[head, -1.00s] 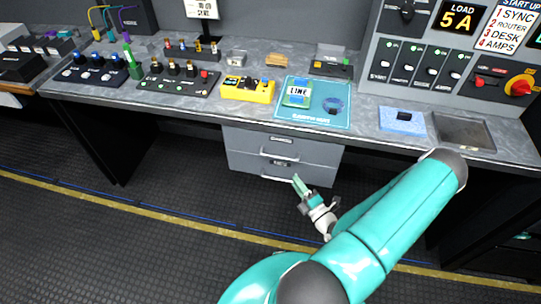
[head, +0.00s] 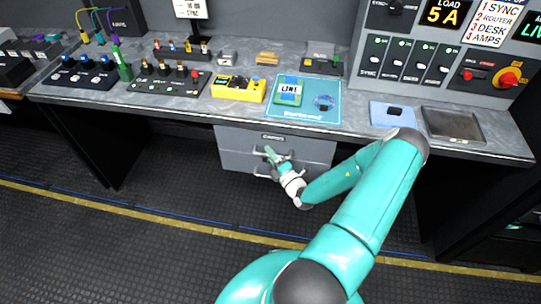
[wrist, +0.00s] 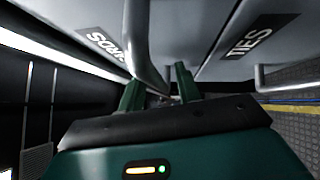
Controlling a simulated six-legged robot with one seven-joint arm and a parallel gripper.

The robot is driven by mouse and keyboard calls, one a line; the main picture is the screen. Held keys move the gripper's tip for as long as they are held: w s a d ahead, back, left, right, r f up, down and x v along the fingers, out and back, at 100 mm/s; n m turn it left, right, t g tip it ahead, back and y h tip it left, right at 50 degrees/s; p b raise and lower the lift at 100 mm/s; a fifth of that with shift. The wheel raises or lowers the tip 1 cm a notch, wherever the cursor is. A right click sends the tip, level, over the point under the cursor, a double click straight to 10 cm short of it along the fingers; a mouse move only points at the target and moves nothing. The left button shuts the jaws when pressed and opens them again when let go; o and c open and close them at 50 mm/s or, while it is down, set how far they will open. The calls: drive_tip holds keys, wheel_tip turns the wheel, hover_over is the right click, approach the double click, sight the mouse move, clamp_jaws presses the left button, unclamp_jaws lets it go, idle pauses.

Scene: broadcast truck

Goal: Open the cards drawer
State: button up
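The cards drawer (head: 232,138) is the upper grey drawer under the desk and looks shut. Its label reads CARDS (wrist: 103,42), sideways in the wrist view. Its bar handle (wrist: 138,42) runs down the wrist view to between my fingers. My gripper (head: 270,154) is at this handle in the head view. In the wrist view my gripper (wrist: 157,88) is open, with one green finger on either side of the bar. I cannot tell whether the fingers touch it.
A lower drawer labelled TIES (wrist: 250,42) has its own bar handle (wrist: 261,82) close by. The grey desktop (head: 350,128) overhangs the drawers and carries switch boxes, a yellow box (head: 238,89) and a teal mat (head: 300,117). The dark floor (head: 140,235) in front is clear.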

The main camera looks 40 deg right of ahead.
drive_tip(key=shift+c, duration=0.3)
clamp_jaws()
drive_tip(key=shift+a, duration=0.1)
